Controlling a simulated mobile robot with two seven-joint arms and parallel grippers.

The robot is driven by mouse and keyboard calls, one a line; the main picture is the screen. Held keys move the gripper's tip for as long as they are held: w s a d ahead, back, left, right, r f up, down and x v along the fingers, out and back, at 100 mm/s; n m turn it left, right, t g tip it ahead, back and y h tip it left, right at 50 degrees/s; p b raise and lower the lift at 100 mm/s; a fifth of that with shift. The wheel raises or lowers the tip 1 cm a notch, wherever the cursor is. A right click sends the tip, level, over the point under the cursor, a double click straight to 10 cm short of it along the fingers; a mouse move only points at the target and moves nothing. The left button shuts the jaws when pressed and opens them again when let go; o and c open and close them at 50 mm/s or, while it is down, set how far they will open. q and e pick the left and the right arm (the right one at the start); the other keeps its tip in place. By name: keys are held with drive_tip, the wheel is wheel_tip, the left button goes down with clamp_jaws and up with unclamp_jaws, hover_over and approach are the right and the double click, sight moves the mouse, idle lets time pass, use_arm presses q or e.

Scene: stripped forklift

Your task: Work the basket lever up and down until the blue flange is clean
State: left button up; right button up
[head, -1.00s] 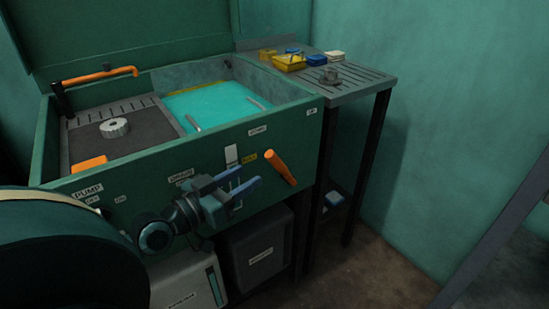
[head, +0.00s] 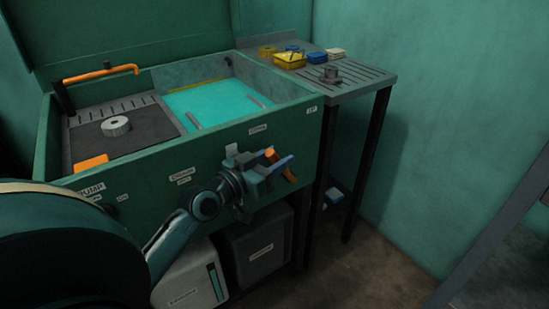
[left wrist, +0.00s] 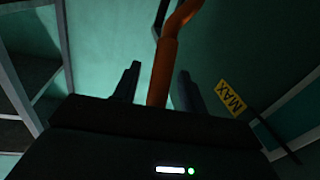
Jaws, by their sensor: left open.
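The basket lever (head: 290,176) is an orange handle on the green front panel of the parts washer, slanting down to the right. My left gripper (head: 281,156) is in front of it and partly hides it. In the left wrist view the orange lever (left wrist: 162,75) stands between the two dark fingers of my left gripper (left wrist: 160,68). Gaps show on both sides, so the fingers are open around it. Turquoise liquid (head: 210,103) fills the right part of the tub; I cannot make out the blue flange in it. My right gripper is not in view.
A slatted side table (head: 362,86) at the right holds a yellow tray (head: 290,62) and a blue piece (head: 317,58). A grey wheel-like part (head: 116,126) sits on the left drain board. Bins (head: 260,247) stand under the washer. Floor at the right is clear.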

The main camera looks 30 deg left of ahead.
use_arm(q)
clamp_jaws()
drive_tip(key=shift+r, duration=0.1)
idle(0.4)
